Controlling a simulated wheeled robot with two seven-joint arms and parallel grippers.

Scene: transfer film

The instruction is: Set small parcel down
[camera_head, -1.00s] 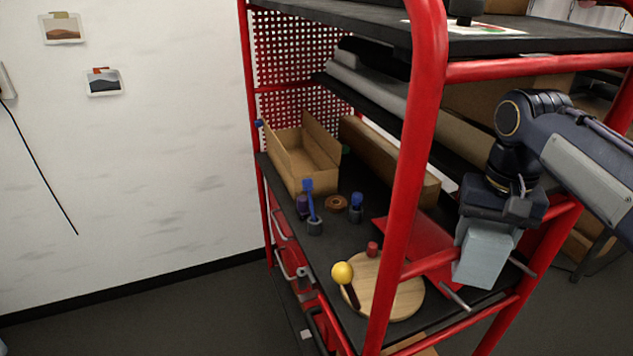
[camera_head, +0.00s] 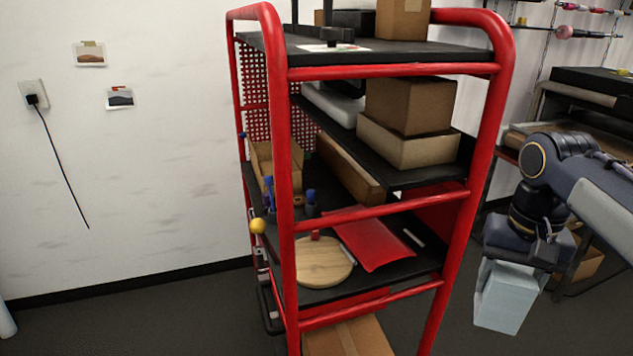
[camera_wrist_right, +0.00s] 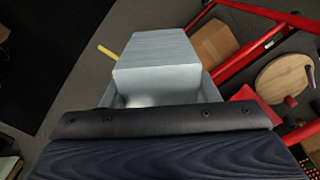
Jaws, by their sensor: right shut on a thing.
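The small parcel is a pale blue-grey box (camera_head: 505,296), hanging in the head view to the right of the red-framed shelf cart. My right gripper (camera_head: 518,258) is shut on its upper end and holds it in the air, apart from the cart. In the right wrist view the parcel (camera_wrist_right: 165,62) sticks out beyond my gripper (camera_wrist_right: 165,108). My left gripper is not in view.
The red cart (camera_head: 455,255) has a lower shelf with a round wooden board (camera_head: 322,265), a red sheet (camera_head: 375,243) and small tools. A dark bench (camera_head: 590,85) stands behind at right. Grey floor (camera_head: 180,315) is clear at left.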

